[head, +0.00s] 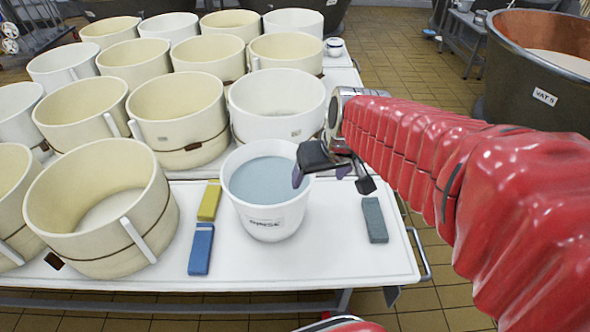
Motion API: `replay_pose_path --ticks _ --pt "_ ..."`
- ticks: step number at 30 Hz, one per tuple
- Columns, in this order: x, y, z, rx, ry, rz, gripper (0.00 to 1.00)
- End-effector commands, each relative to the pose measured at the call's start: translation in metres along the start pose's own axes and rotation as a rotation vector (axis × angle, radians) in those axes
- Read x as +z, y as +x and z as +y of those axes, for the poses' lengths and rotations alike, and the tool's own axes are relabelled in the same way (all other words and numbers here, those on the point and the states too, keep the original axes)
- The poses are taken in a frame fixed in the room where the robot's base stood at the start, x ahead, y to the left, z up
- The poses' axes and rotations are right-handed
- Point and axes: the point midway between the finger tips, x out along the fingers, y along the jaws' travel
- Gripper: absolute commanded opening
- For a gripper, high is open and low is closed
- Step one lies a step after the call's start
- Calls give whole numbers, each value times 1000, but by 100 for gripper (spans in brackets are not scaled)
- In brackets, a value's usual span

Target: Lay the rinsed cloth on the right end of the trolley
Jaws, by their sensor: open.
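A grey-green folded cloth (375,220) lies flat on the right end of the white trolley (330,262), near its right edge. I cannot tell from its look whether it is wet. A yellow folded cloth (209,201) and a blue one (201,249) lie left of the white bucket (268,222), whose label seems to read "RINSE". The bucket holds bluish water (262,180). My gripper (334,176) is open above the trolley, at the bucket's right rim, and left of and behind the grey-green cloth. I see nothing between its fingers.
Several cream and white round moulds (101,220) crowd the trolley's left and back. A small white pot (335,47) stands at the far end. A copper vat marked "VAT 5" (530,70) stands at the right.

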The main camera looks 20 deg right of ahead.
Motion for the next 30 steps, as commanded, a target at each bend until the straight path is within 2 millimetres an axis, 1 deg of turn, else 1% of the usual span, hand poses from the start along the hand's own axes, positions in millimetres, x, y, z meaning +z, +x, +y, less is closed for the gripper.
replay_pose_path --ticks 1,6,12,15,18,21,30 --pt "6 -10 -7 0 -9 10 73" --pt "30 -36 -27 -1 -24 23 73" --pt "61 -62 -44 1 -36 40 73" --pt "76 -71 -50 3 -40 49 73" --pt "86 -78 -53 4 -41 55 73" --pt "92 -80 -54 6 -41 57 73" --pt "94 -80 -54 6 -40 56 73"
